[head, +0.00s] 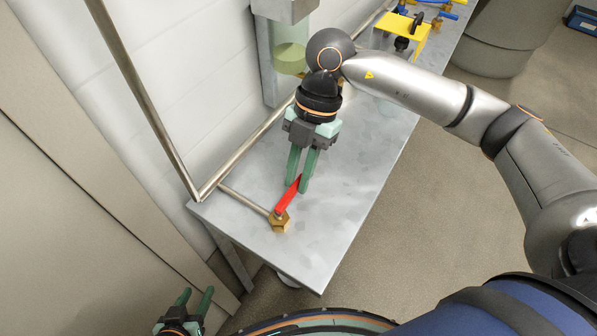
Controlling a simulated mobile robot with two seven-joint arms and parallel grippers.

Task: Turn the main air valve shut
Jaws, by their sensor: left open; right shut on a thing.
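The main air valve has a brass body (280,222) and a red lever handle (287,198), at the near end of the metal bench. The handle slants up and to the right from the brass body, at an angle to the steel pipe (245,201) that meets the valve. My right gripper (301,186) is shut on the far end of the red handle, its green fingers on either side of it. My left gripper (197,296) is open and empty at the bottom left, off the bench and away from the valve.
The metal bench (350,180) is clear right of the valve. A steel pipe (150,95) rises along the wall. A grey unit with a greenish bowl (290,57) stands behind my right gripper. A yellow bracket (415,35) with blue-handled valves is at the far end.

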